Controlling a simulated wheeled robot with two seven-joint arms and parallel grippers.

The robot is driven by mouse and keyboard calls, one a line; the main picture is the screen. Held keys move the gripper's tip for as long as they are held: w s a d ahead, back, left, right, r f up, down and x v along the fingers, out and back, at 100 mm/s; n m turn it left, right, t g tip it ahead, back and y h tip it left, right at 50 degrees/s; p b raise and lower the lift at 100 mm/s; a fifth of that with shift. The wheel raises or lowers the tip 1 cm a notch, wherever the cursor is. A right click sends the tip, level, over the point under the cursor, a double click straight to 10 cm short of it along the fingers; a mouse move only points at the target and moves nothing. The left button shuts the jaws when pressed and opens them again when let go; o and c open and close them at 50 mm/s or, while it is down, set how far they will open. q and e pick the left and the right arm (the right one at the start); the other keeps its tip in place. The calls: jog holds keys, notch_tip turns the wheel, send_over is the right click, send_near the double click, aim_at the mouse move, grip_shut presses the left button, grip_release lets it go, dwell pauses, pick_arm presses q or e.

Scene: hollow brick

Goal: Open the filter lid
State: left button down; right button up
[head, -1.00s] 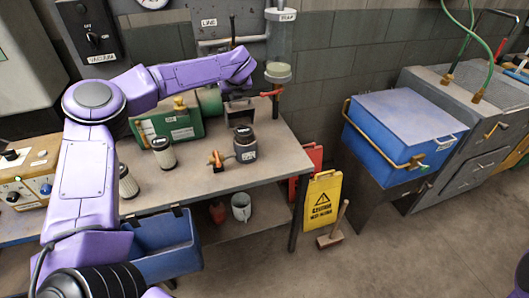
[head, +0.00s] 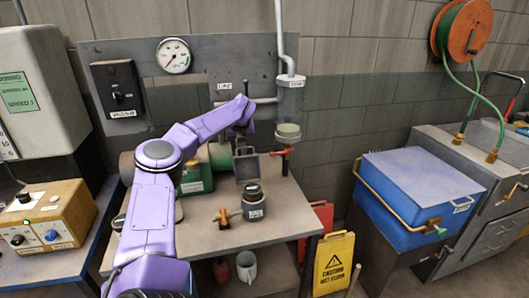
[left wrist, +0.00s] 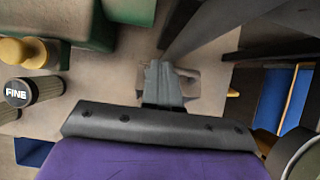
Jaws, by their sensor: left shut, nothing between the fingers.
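A small dark grey housing with a square, paler plate-like face (head: 247,168) stands at the back of the workbench (head: 195,238), behind a dark jar (head: 254,205). The plate looks like the filter lid; I cannot tell how far it is raised. My left gripper (head: 244,142) points down just above and behind it. In the left wrist view my left fingers (left wrist: 163,85) are shut with nothing between them, over a pale grey piece with a handle-like shape (left wrist: 205,88). Whether they touch it is unclear. My right gripper is out of view.
A green box (head: 195,178) stands left of the housing. A vertical pipe with a clear bowl (head: 288,130) and red valve handle (head: 281,151) is close on the right. A FINE cartridge (left wrist: 18,92) shows in the wrist view.

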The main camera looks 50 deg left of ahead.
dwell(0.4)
pick_arm(q)
jog(key=shift+w, duration=0.1)
jog(key=shift+d+r, duration=0.2)
jog(key=shift+r, duration=0.1)
jog(key=b+v, duration=0.3)
jog(key=v, duration=0.6)
jog(key=shift+d+r, duration=0.15)
jog(key=shift+r, duration=0.15)
